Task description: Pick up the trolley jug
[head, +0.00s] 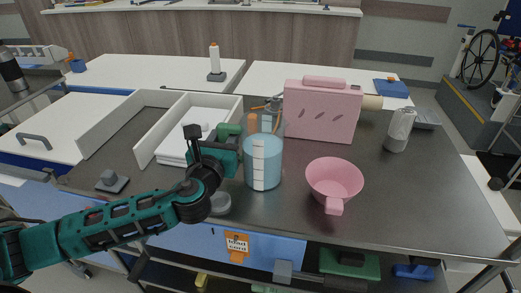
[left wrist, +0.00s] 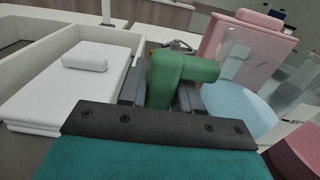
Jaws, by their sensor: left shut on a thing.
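The trolley jug (head: 262,165) is a clear container with pale blue liquid, a white scale strip and a green handle (head: 229,129). It is upright over the dark trolley top (head: 420,200); I cannot tell whether its base touches the top. My left gripper (head: 230,152) comes from the left and is shut on the green handle. In the left wrist view the handle (left wrist: 178,78) sits between the fingers, with the jug's blue body (left wrist: 240,108) to its right. My right gripper is not in view.
A pink jug or cup (head: 334,180) stands close right of the jug. A pink box (head: 322,110) stands behind it. A white divided tray (head: 150,128) with folded white cloths lies left. A silver can (head: 399,130) stands farther right. The trolley's front right is clear.

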